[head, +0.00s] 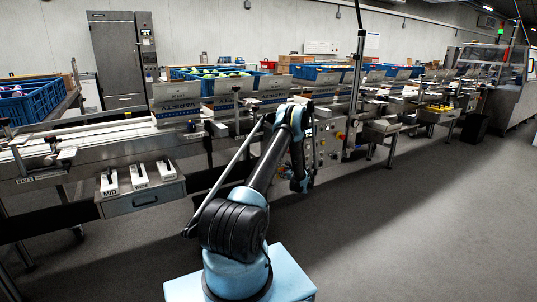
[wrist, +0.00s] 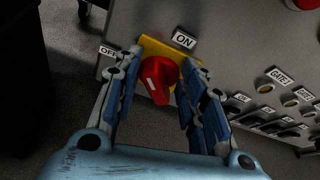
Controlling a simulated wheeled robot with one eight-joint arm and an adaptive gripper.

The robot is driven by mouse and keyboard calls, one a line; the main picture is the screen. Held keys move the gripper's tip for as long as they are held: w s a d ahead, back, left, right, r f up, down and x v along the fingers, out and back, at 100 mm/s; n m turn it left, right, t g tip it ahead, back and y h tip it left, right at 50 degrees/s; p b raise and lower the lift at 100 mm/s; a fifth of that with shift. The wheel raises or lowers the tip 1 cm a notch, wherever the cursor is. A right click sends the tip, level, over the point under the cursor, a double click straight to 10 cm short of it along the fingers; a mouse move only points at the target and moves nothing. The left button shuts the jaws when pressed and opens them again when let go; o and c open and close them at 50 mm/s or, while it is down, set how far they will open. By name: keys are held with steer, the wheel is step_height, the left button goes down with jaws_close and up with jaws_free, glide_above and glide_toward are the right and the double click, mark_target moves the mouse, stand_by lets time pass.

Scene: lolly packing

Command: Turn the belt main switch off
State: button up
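The belt main switch is a red rotary knob (wrist: 160,80) on a yellow plate (wrist: 150,46), on a grey control panel (wrist: 230,40). An ON label (wrist: 183,40) sits at the plate's upper right and an OFF label (wrist: 108,51) to its left. The knob's grip runs roughly up and down in the wrist view, with a white mark on it; which label it points to is hard to tell. My gripper (wrist: 158,78) is open, one finger on each side of the knob. Contact is unclear. In the head view my gripper (head: 301,184) is in front of the panel (head: 328,143).
A red button (wrist: 305,3) is at the panel's upper right in the wrist view. Labelled buttons and switches (wrist: 290,101) lie right of the knob. The conveyor (head: 100,150) runs behind my arm with blue crates (head: 35,105). The floor (head: 400,210) at right is clear.

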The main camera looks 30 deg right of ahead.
steer(key=s+d+r+m+y, duration=0.1)
steer(key=s+r, duration=0.2)
steer(key=s, duration=0.5)
steer(key=s+d+r+m, duration=0.1)
steer(key=s+r, duration=0.3)
steer(key=s, duration=0.4)
steer(key=w+a+r+n+g+y, duration=0.1)
steer(key=w+a+r+n, duration=0.1)
steer(key=a+r+n, duration=0.2)
steer(key=w+a+r+n+g+y, duration=0.1)
steer(key=w+a+r+n+g, duration=0.1)
steer(key=a+r, duration=0.9)
steer(key=shift+w+a+n+y, duration=0.3)
steer(key=shift+w+a+n, duration=0.6)
steer(key=shift+a, duration=1.2)
steer(key=shift+s, duration=0.15)
